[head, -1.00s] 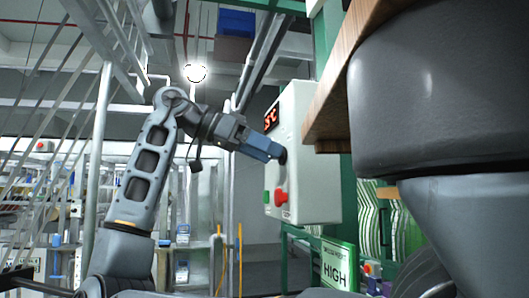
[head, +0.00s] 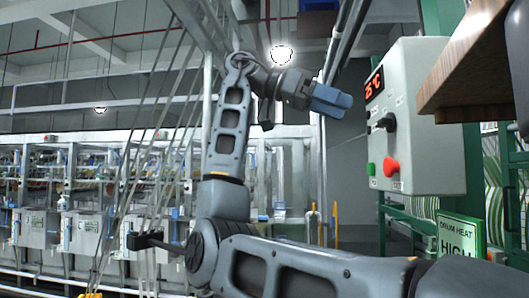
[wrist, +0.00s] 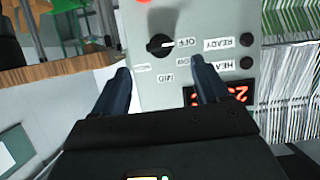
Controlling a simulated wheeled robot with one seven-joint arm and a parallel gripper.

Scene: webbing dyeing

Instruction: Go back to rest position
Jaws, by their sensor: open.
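My gripper (head: 332,98) is raised on my bent arm, left of the grey control box (head: 430,95) and apart from it. In the wrist view, the two dark fingers of my gripper (wrist: 162,78) are spread with nothing between them. The box's black knob (head: 387,122) also shows upside down in the wrist view (wrist: 159,46), beyond the fingertips. Its white mark appears to face the OFF label. The red display (head: 374,83) reads about 25 °C.
Green and red buttons (head: 391,166) sit low on the box. A wooden board edge (head: 470,80) juts in at right. Metal racks with machines (head: 40,228) stand at left. The space around my gripper looks clear.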

